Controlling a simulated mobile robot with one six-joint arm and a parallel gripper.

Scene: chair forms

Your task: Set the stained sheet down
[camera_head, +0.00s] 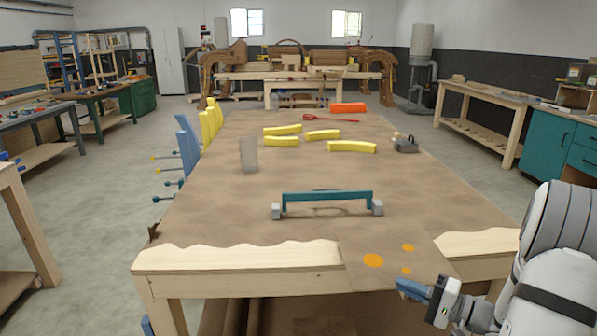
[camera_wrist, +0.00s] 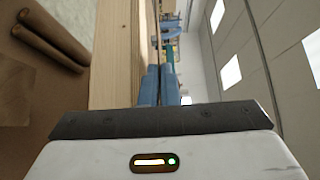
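The stained sheet (camera_head: 388,252) is brown with several orange spots. In the head view it lies across the near edge of the long table (camera_head: 240,256), covering part of the bare wood and reaching past it at the front. My gripper (camera_head: 412,288) is at the sheet's front edge, low on the right, with its blue fingertips overlapping the sheet. In the wrist view my gripper's blue fingers (camera_wrist: 160,85) are close together at about tabletop height. The sheet appears pinched between them, but it is hard to make out there, nearly edge-on.
A teal handle-like bar with grey end blocks (camera_head: 326,198) stands just behind the sheet. A grey cup (camera_head: 249,155), several yellow curved pieces (camera_head: 351,147) and a dark tool (camera_head: 405,144) are farther back. Brown rolls (camera_wrist: 48,35) lie below the table.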

